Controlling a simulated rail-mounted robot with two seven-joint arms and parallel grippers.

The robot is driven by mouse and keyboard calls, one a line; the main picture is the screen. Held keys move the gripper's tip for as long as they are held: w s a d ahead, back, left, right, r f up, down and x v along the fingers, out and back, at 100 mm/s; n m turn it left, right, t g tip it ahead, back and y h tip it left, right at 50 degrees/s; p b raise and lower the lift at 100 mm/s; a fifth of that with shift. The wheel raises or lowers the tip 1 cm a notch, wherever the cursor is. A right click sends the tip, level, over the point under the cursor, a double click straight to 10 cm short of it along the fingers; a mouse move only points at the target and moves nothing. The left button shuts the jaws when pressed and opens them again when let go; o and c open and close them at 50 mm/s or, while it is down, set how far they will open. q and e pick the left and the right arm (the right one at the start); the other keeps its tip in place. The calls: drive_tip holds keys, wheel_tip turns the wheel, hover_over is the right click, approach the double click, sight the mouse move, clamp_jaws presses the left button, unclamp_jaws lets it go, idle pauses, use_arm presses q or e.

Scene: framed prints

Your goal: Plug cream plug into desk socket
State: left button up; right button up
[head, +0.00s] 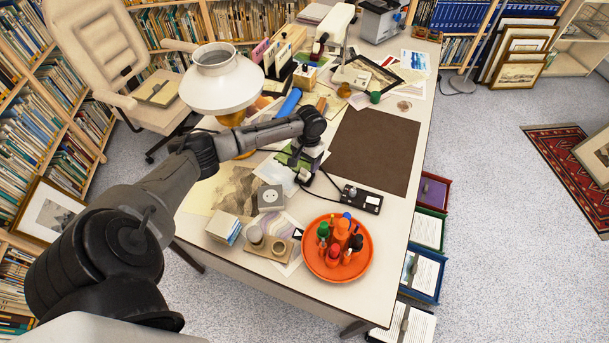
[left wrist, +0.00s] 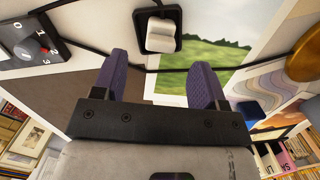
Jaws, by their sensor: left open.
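My left gripper (head: 307,163) points down over the middle of the desk, its purple fingers spread. In the left wrist view the open left gripper (left wrist: 160,72) has nothing between its fingers. In the head view a pale piece (head: 304,175) shows just below the fingers, partly hidden. The desk socket, a grey box with a round white face (head: 269,196), stands left of and nearer than the gripper. My right gripper is not in view.
A black box with a dial (head: 372,200) lies right of the gripper; its dial also shows in the left wrist view (left wrist: 40,47). An orange tray (head: 337,270) of bottles, a small box (head: 223,228) and a white lamp (head: 221,82) stand around. The brown mat (head: 375,150) is clear.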

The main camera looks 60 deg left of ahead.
sight(305, 170)
use_arm(q)
drive_tip(key=shift+s+d+f+b, duration=0.15)
drive_tip(key=shift+f+b, duration=0.1)
drive_tip(key=shift+f, duration=0.6)
drive_tip(key=shift+s+a+f+b, duration=0.1)
drive_tip(key=shift+f+b, duration=0.2)
drive_tip(key=shift+f, duration=0.55)
drive_tip(key=shift+s+d+f+b, duration=0.15)
drive_tip(key=shift+f+b, duration=0.1)
drive_tip(key=shift+f, duration=0.6)
drive_tip(key=shift+a, duration=0.1)
drive_tip(key=c, duration=1)
drive_tip(key=shift+o, duration=0.2)
wheel_tip(305, 170, up, 5)
drive_tip(key=shift+f+p, duration=0.15)
drive_tip(key=shift+p, duration=0.75)
drive_tip(key=w+d+r+p, duration=0.1)
drive_tip(key=w+d+r, duration=0.1)
drive_tip(key=d, duration=0.3)
drive_tip(key=w+d+r+p, duration=0.1)
drive_tip(key=w+d+r, duration=0.1)
drive_tip(key=d+r, duration=0.2)
drive_tip(key=shift+d+r, duration=0.15)
drive_tip(key=shift+d, duration=0.9)
